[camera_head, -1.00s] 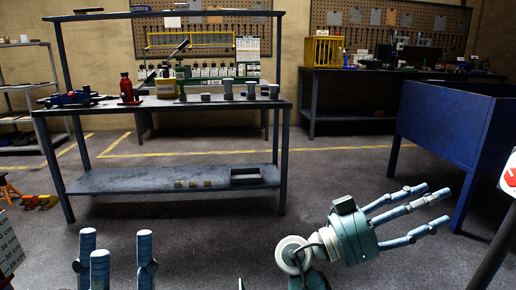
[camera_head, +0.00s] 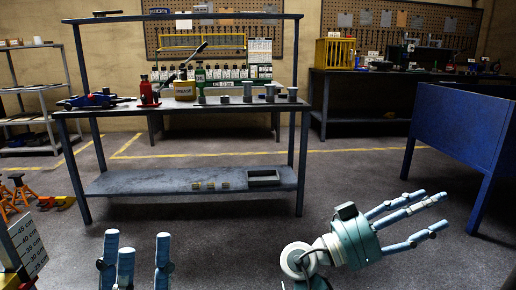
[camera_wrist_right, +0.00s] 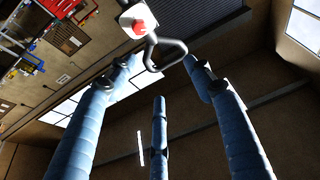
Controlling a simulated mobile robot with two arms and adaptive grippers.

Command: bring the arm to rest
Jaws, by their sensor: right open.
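My right gripper (camera_head: 412,220) is at the lower right in the head view, with its teal palm and blue fingers spread, open and empty, pointing right. In the right wrist view its fingers (camera_wrist_right: 160,100) are spread with nothing between them. My left gripper (camera_head: 136,255) is at the bottom left of the head view. Only its upright blue fingers show, apart, with no object seen between them; its palm is below the picture edge.
A blue workbench (camera_head: 190,183) stands ahead, with a blue jack-like tool (camera_head: 92,101), a red bottle jack (camera_head: 147,93) and several cylinders on top. A blue bin (camera_head: 462,125) stands at the right. Orange stands (camera_head: 22,190) and a height scale (camera_head: 28,245) are at the left. Floor between is clear.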

